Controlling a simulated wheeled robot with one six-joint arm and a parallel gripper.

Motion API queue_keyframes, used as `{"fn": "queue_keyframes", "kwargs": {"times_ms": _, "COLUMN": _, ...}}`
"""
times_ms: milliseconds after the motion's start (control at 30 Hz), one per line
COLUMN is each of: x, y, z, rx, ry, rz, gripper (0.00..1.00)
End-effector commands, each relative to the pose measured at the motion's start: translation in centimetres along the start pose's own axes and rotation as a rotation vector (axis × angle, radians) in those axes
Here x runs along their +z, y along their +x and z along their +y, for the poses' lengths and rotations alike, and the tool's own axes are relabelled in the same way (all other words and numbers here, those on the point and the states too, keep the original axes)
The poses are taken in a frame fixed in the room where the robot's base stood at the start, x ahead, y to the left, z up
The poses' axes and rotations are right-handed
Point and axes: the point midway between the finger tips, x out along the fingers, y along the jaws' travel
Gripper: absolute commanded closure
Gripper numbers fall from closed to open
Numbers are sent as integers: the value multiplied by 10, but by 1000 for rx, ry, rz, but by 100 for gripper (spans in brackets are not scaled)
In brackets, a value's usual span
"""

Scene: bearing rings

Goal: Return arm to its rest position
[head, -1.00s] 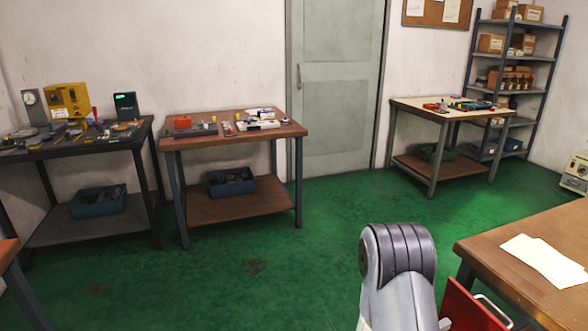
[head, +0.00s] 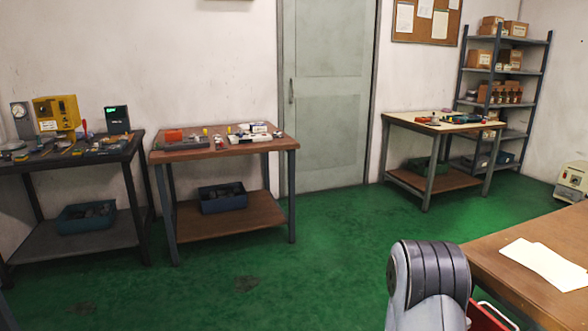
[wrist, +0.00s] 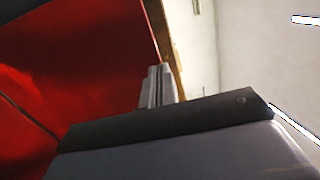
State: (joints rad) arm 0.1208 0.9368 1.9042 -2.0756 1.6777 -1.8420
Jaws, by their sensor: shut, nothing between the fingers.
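My gripper (wrist: 157,85) shows in the wrist view as two grey fingers pressed together. It is shut and empty, beside a large red surface (wrist: 70,70) that fills the left of that view. In the head view my arm shows only as a grey rounded joint at the bottom right, left of the near wooden table (head: 500,240). The gripper itself is hidden from the head view.
A red object with a pale handle (head: 485,318) is by the near table, which bears white paper (head: 543,264). Across the green floor stand a dark bench (head: 70,152), a brown table (head: 215,148), another table (head: 445,128) and a shelf (head: 505,75). The middle floor is clear.

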Motion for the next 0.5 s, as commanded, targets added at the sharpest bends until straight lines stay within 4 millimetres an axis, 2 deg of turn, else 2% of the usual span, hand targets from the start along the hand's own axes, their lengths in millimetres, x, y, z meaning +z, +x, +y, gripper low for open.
{"fn": "queue_keyframes", "kwargs": {"times_ms": 33, "x": 0, "y": -5, "z": 6, "rx": -12, "ry": 1, "rz": -2, "gripper": 100}}
{"fn": "queue_keyframes", "kwargs": {"times_ms": 167, "x": 1, "y": -16, "z": 2, "rx": -37, "ry": 0, "rz": -3, "gripper": 100}}
{"fn": "queue_keyframes", "kwargs": {"times_ms": 500, "x": 1, "y": -74, "z": 3, "rx": -35, "ry": 0, "rz": -5, "gripper": 100}}
